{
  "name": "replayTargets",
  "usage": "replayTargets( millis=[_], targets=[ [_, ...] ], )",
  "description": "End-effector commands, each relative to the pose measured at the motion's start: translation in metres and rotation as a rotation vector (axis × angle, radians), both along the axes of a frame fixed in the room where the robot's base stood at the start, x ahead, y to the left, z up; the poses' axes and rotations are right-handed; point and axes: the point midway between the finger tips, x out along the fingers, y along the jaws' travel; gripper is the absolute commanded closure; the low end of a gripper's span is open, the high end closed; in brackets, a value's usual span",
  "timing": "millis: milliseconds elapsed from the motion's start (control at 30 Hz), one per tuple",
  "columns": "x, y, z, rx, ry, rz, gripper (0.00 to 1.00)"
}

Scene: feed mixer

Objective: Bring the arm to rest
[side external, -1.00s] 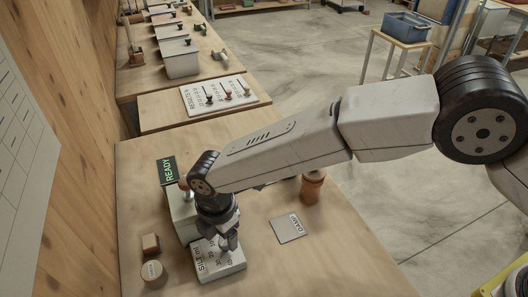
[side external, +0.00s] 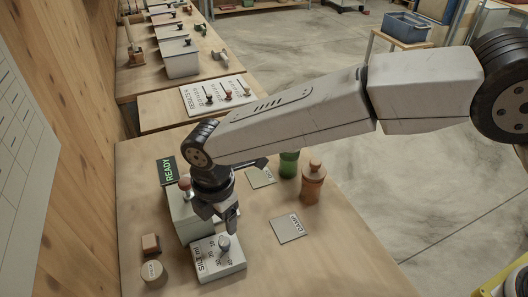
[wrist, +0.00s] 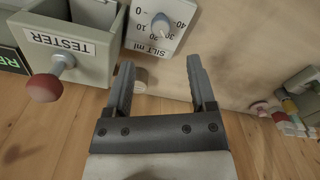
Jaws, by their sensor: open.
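My gripper (side external: 226,220) is open and empty. In the side view it hangs just above and behind the white silt dial box (side external: 218,262), beside the tester box (side external: 186,222). The dial's grey knob (side external: 224,243) is clear of the fingers. In the wrist view the two fingers of my gripper (wrist: 163,80) point towards the top, with nothing between them. The silt dial box (wrist: 156,32) is at the top centre there, and the tester (wrist: 75,45) with its red-knobbed lever (wrist: 46,86) is at the left.
An orange bottle (side external: 312,184) and a green bottle (side external: 289,164) stand right of my gripper. A "DAMP" plate (side external: 289,229) lies to the right. A small brown block (side external: 151,243) and a round lidded piece (side external: 153,272) sit at the left. The front right of the table is bare.

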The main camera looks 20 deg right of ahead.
Motion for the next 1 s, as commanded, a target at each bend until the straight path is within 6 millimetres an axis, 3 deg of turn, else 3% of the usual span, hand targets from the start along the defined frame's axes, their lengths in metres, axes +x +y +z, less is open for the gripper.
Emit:
replayTargets(
  millis=[167, 267, 533, 767, 1000],
  targets=[
    [0.011, -0.025, 0.005, 0.009, -0.009, -0.106, 0.28],
    [0.02, -0.051, 0.009, 0.019, -0.016, -0.215, 0.28],
    [0.035, -0.147, 0.022, 0.055, -0.044, -0.619, 0.28],
    [0.025, -0.23, 0.028, 0.092, -0.069, -0.979, 0.28],
    [-0.005, -0.308, 0.03, 0.136, -0.094, -1.353, 0.28]
  ],
)
